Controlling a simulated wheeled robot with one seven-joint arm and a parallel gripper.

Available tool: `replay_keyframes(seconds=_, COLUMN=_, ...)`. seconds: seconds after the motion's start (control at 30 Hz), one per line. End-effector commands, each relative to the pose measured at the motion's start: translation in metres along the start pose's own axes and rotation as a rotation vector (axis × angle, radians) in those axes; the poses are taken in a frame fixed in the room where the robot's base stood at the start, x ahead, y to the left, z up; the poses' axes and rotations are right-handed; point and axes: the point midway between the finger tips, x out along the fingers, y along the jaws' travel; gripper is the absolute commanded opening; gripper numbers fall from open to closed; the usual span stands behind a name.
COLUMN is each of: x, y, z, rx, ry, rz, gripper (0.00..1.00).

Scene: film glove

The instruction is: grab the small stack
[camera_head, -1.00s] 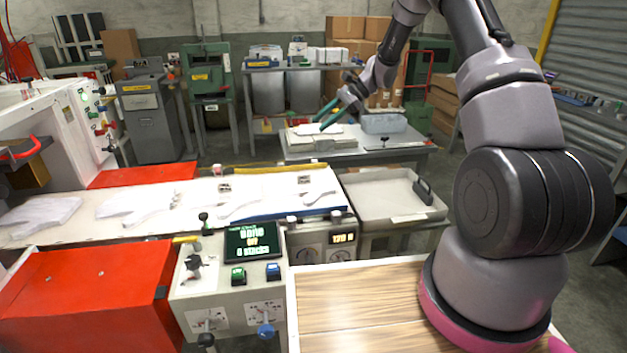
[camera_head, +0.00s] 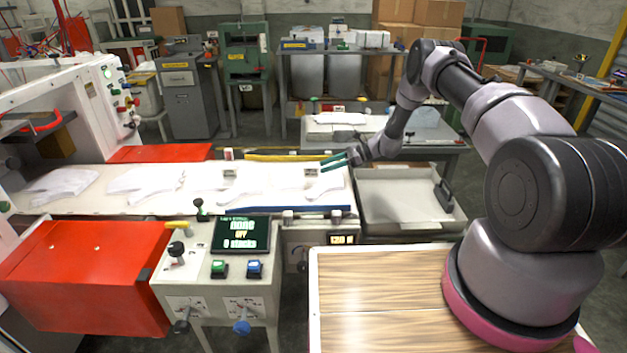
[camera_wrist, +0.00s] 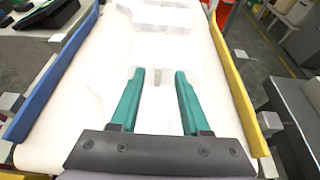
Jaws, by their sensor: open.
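Several flat white glove-shaped film stacks lie in a row on the white conveyor belt (camera_head: 110,202). The rightmost stack (camera_head: 318,188) lies near the belt's right end, and the leftmost one (camera_head: 62,186) lies far from my gripper. Which stack is the small one I cannot tell. My gripper (camera_head: 328,163), with green fingers, is above the right end of the belt and holds nothing. In the wrist view my gripper (camera_wrist: 160,73) is open, fingers apart over white film and belt that blend together. Whether the fingers touch the film is unclear.
Blue (camera_wrist: 62,70) and yellow (camera_wrist: 235,85) rails border the belt. A grey tray (camera_head: 400,212) stands right of the belt. A control box (camera_head: 215,280) with a screen stands in front.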

Motion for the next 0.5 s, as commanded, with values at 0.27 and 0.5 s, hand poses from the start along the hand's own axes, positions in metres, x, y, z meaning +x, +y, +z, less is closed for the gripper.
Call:
replay_keyframes(seconds=0.27, x=0.026, y=0.002, z=0.000, rx=-0.001, ry=0.001, rz=0.003, gripper=0.46)
replay_keyframes(seconds=0.5, x=0.057, y=0.002, z=0.000, rx=-0.001, ry=0.001, rz=0.000, gripper=0.46)
